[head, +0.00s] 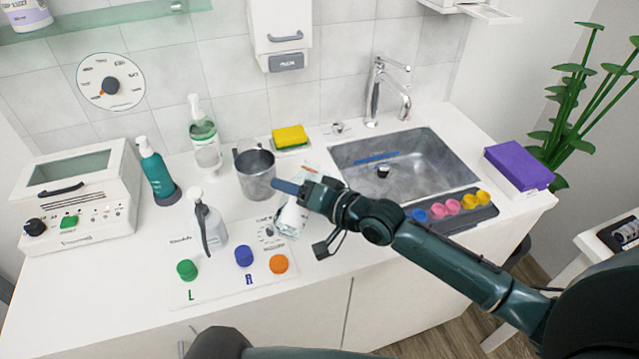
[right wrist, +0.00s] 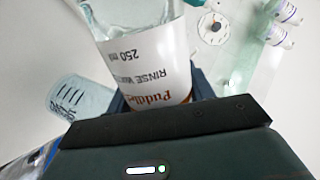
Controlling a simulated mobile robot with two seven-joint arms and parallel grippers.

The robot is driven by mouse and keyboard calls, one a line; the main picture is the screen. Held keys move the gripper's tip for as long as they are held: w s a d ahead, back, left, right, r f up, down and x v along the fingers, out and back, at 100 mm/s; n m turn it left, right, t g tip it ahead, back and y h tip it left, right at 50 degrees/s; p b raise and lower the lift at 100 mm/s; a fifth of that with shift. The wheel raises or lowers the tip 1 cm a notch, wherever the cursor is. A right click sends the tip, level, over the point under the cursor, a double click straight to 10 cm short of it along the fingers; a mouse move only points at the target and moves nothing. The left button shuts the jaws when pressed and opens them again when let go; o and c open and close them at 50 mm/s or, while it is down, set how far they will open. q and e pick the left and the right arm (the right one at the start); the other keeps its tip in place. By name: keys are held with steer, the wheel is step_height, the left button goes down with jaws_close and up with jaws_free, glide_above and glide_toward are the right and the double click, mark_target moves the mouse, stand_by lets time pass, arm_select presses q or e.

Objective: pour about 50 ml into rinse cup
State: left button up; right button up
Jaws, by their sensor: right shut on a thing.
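A grey cup (head: 256,176), the likely rinse cup, stands on the counter left of my right gripper. My right gripper (head: 296,192) is shut on a clear bottle (head: 290,222) with a white label, just right of the cup. In the right wrist view the bottle (right wrist: 145,62) fills the top middle; its label reads "Puddle", "RINSE WATER" and "250 ml" upside down. The gripper hides part of the bottle; I cannot tell its exact tilt or whether it touches the counter. The level inside the cup is not clear. My left gripper is not in view.
The sink (head: 440,160) and a tray of coloured pieces (head: 480,213) are to the right.

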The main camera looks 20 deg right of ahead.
step_height(320, 180, down, 2)
steer(key=shift+s+a+f+m+b, duration=0.1)
steer(key=shift+a+f+m+b, duration=0.1)
steer(key=shift+m+b, duration=0.85)
steer(key=shift+r+g, duration=0.25)
steer(key=shift+g, duration=0.15)
steer(key=shift+s+m+y, duration=0.1)
steer(key=shift+m+y, duration=0.15)
steer(key=shift+y, duration=0.05)
steer(key=shift+d+r, duration=0.1)
steer(key=shift+r, duration=0.1)
steer(key=shift+w+d+r+m+g, duration=0.2)
steer(key=shift+w+r+m+g, duration=0.1)
steer(key=shift+m, duration=0.4)
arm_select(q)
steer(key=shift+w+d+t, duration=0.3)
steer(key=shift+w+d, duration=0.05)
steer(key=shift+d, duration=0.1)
arm_select(e)
steer(key=shift+r, duration=0.15)
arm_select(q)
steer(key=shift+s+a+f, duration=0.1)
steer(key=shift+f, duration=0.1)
arm_select(e)
steer(key=shift+r+m+y, duration=0.25)
steer(key=shift+m+y, duration=0.05)
steer(key=shift+m, duration=0.2)
